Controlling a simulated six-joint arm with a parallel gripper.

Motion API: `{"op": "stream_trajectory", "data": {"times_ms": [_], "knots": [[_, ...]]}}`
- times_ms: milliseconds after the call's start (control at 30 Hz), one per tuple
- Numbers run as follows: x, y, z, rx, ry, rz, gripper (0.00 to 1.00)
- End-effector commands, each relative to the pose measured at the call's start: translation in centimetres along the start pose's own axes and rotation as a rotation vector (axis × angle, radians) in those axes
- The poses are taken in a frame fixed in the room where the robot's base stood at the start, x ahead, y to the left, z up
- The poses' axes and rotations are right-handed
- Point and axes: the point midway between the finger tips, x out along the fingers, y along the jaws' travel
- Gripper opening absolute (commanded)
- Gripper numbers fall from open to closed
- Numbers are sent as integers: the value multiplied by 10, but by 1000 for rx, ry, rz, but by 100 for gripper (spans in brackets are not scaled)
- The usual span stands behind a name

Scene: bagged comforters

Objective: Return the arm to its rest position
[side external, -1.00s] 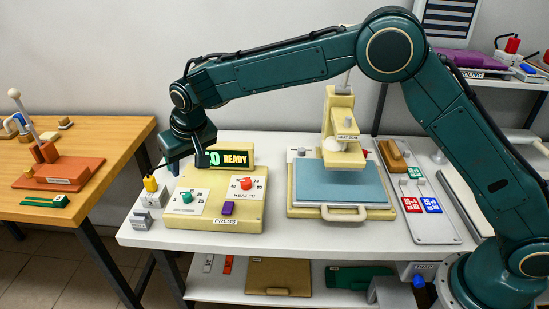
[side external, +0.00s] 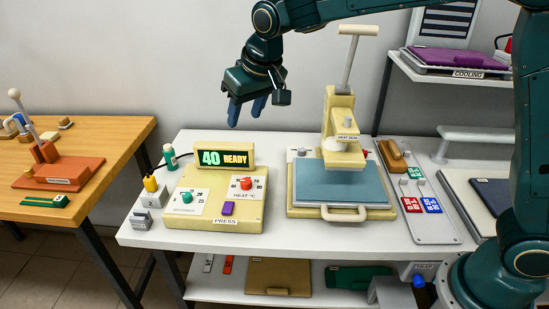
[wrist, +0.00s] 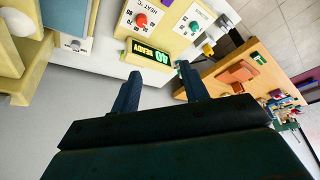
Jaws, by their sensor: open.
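My gripper (side external: 246,112) is open and empty in the side external view, with its blue fingers pointing down. It hangs in the air above and behind the cream control box (side external: 180,225), whose display (side external: 225,158) reads "40 READY". In the wrist view, the two fingers of my gripper (wrist: 160,90) are spread apart with nothing between them. The display (wrist: 150,52) shows beyond the fingertips there. My arm stretches from its base at the lower right up past the top edge of the side external view, where part of it is cut off.
A heat press (side external: 343,125) with a blue pad (side external: 340,183) stands mid-table. A tray (side external: 440,232) with coloured tags lies right of the press. A cooling shelf (side external: 470,75) is at the back right. A wooden table (side external: 110,145) is left.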

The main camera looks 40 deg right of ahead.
Motion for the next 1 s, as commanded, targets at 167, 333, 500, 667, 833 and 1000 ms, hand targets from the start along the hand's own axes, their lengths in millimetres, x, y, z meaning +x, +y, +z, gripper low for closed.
{"op": "stream_trajectory", "data": {"times_ms": [167, 333, 500, 667, 833, 1000], "knots": [[-39, 32, 24, 4, 12, -2, 45], [-70, 58, 51, 6, 20, -3, 45], [-96, 81, 84, 8, 29, -2, 45], [-116, 99, 117, 8, 38, -1, 45], [-132, 115, 156, 7, 48, 2, 45], [-142, 128, 196, 6, 58, 6, 45]]}}
